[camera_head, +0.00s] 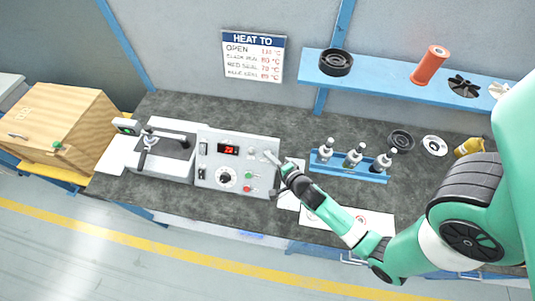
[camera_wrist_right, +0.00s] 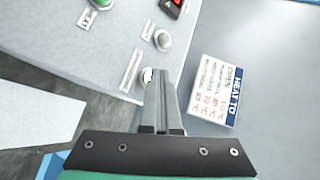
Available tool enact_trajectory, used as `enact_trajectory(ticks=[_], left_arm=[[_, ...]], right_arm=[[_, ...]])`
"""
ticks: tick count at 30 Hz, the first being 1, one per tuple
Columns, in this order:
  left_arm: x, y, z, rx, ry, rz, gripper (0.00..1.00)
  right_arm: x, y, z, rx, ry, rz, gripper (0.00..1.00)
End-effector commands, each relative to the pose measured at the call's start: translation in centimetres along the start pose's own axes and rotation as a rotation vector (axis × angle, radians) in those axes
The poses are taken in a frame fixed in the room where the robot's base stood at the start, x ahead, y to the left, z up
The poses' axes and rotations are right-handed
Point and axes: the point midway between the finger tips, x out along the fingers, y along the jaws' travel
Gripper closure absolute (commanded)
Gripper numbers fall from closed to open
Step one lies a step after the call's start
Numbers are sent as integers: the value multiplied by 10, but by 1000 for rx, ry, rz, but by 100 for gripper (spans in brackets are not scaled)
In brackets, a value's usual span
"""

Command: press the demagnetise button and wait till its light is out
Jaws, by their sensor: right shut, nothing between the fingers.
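The grey control panel (camera_head: 212,174) stands on the bench with a red digital display, a black dial, and green and red buttons. In the right wrist view a small pale button (camera_wrist_right: 147,75) lies on the panel at my right fingertips, partly hidden by them. A grey round button (camera_wrist_right: 162,40) sits farther along. Their labels are too blurred to read, so I cannot tell which is the demagnetise button or whether its light is on. My right gripper (camera_head: 270,156) is shut and empty at the panel's upper right; contact is unclear. My left gripper is not in view.
A blue rack (camera_head: 348,172) with several bottles stands right of the panel. A clamp fixture (camera_head: 148,145) and wooden box (camera_head: 62,130) are left. A blue shelf (camera_head: 390,80) with parts and a heat sign (camera_head: 253,56) are behind. Bare bench shows behind the panel.

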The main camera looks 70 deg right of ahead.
Motion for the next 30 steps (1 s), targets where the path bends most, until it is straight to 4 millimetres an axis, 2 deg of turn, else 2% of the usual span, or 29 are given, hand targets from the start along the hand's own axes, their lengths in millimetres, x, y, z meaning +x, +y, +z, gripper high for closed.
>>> enact_trajectory(ticks=[12, 22, 30], left_arm=[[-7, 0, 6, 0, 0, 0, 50], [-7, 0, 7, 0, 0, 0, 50], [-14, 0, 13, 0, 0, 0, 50]], right_arm=[[-11, -8, 8, 0, 0, 0, 100], [-12, -9, 9, -1, -1, 0, 100], [-30, -20, 22, -1, -3, -2, 100]])
